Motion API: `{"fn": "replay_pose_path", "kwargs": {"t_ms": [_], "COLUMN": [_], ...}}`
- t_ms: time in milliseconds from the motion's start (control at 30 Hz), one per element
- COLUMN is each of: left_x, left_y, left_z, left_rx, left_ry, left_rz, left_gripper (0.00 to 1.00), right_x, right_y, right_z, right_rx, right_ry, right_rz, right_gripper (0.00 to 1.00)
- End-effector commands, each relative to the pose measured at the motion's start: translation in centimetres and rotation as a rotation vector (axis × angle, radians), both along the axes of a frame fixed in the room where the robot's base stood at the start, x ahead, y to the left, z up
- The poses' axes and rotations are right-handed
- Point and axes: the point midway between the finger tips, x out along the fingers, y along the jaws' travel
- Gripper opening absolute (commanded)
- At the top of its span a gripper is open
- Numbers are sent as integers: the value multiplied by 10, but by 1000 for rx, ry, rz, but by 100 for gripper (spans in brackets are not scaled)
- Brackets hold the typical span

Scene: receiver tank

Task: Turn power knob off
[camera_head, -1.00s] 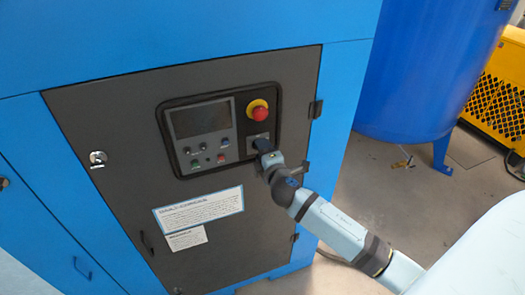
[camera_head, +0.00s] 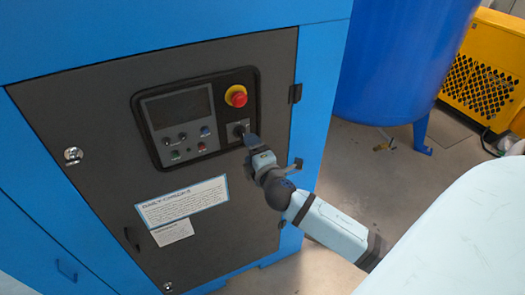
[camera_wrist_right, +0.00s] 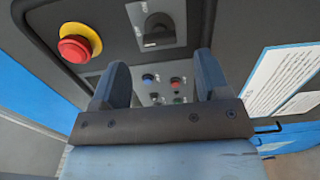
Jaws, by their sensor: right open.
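The power knob (camera_head: 239,130) is a black rotary switch on a light square plate, below the red emergency button on the dark control panel. In the right wrist view the knob (camera_wrist_right: 158,37) stands at the top centre, past the fingertips and apart from them. My right gripper (camera_head: 250,141) is just right of and below the knob in the head view. In the wrist view its two dark fingers (camera_wrist_right: 160,75) are spread with nothing between them. The near finger partly covers the knob plate in the head view. My left gripper is not in view.
A red emergency button on a yellow collar (camera_head: 236,96) sits close above the knob. Small buttons (camera_head: 190,142) and a dark screen (camera_head: 178,113) lie to the left. A blue tank (camera_head: 400,60) stands behind at right.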

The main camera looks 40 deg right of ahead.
Motion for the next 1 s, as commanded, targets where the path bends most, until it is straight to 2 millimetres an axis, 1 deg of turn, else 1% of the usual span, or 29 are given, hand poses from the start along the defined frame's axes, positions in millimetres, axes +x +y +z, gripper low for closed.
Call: {"fn": "replay_pose_path", "kwargs": {"t_ms": [33,200,300,400,567,1000], "left_x": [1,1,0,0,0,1], "left_y": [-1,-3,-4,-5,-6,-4], "left_z": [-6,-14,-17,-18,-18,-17], "left_rx": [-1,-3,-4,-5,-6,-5], "left_ry": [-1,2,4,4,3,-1], "left_rz": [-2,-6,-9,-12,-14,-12], "left_gripper": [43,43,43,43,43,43], "right_x": [-14,-48,-63,-73,-79,-78], "right_y": [3,11,15,17,18,19], "right_z": [-5,-3,-2,-1,0,0], "right_rx": [1,1,0,0,-1,-1], "right_ry": [2,2,1,0,-1,-1], "right_rz": [0,-1,0,-1,-1,-1], "right_gripper": [69,69,69,69,69,69]}}
